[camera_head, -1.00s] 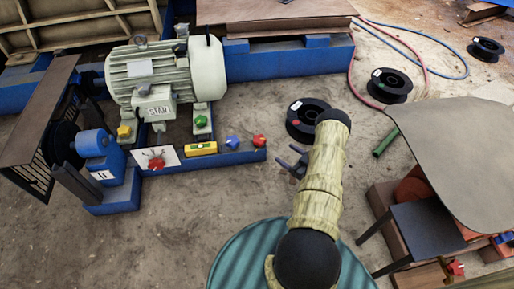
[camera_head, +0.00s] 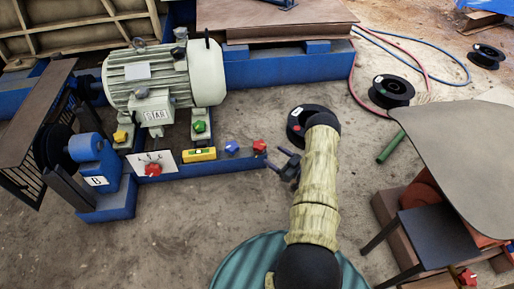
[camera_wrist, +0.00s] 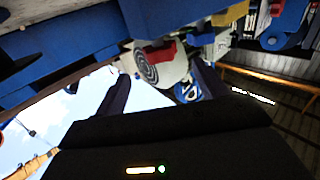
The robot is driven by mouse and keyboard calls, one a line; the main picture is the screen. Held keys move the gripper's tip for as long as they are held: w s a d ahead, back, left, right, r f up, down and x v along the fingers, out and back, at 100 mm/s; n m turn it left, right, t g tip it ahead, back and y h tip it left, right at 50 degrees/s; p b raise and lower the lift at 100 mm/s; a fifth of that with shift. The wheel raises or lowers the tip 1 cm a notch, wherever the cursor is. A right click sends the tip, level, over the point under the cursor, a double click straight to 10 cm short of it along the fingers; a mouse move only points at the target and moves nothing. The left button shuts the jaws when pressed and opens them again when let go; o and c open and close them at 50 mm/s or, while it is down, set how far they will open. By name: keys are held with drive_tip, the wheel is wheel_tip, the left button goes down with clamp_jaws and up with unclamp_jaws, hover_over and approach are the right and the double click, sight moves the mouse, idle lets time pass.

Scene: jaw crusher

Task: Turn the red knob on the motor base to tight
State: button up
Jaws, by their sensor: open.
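The blue motor base (camera_head: 210,166) lies below the pale green motor (camera_head: 168,75). A red knob (camera_head: 259,146) sits at the right end of its front rail. Another red knob (camera_head: 153,170) is in front of a white marked plate (camera_head: 160,157) further left on the rail. My gripper (camera_head: 284,166) is open and empty, just right of and below the rail's end, apart from the knob. In the wrist view, a red part (camera_wrist: 154,55) beside a pale ringed disc shows beyond the open fingers (camera_wrist: 165,90); I cannot tell which knob it is.
A black spool (camera_head: 303,121) lies behind my arm. A table (camera_head: 470,160) stands right. The floor in front of the base is clear.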

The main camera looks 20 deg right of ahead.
sight(257, 143)
drive_tip(key=b+x, duration=0.5)
drive_tip(key=x, duration=0.4)
drive_tip(key=shift+w+a+f, duration=0.15)
drive_tip(key=shift+w, duration=0.1)
drive_tip(key=shift+w+a+b, duration=0.25)
drive_tip(key=shift+w+b, duration=0.05)
drive_tip(key=shift+w, duration=0.25)
drive_tip(key=c, duration=1)
